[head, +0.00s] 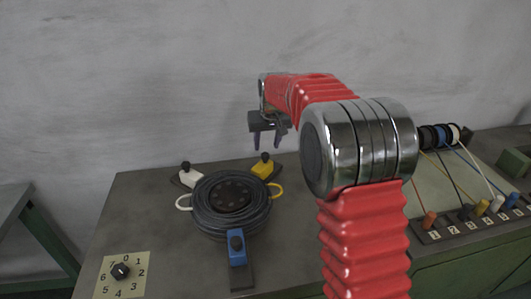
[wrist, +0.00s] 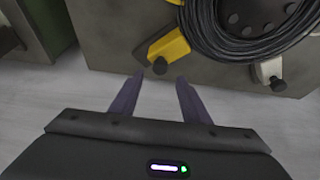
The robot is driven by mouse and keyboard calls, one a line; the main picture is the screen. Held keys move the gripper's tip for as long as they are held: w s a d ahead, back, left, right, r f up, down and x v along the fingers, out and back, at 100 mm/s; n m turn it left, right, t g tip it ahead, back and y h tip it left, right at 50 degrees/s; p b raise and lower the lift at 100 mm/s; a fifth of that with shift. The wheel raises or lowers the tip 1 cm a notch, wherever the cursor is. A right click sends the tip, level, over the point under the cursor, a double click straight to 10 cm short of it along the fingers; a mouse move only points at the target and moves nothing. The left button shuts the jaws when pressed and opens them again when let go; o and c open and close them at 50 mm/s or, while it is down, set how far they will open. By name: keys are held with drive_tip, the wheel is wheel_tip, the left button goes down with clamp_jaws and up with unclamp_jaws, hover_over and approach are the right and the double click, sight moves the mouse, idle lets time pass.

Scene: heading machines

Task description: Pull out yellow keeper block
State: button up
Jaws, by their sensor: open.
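The yellow keeper block (head: 263,169) sits on the bench at the far right side of a dark cable coil (head: 229,204). It has a black knob on top. In the wrist view the yellow keeper block (wrist: 170,48) lies just beyond my fingertips, with its black knob (wrist: 160,66) towards me. My gripper (head: 268,140) is open and empty, above and behind the block in the head view. In the wrist view my gripper (wrist: 160,82) shows two dark fingers apart, with nothing between them. The coil (wrist: 240,45) also shows in the wrist view.
A white block (head: 187,176) and a blue block (head: 237,248) also stand around the coil. A numbered dial (head: 121,270) is at the front left. A cable rack (head: 470,225) with coloured plugs stands at the right.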

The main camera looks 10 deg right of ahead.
sight(265, 154)
drive_tip(key=shift+x, duration=3.1)
drive_tip(key=shift+c, duration=0.4)
clamp_jaws()
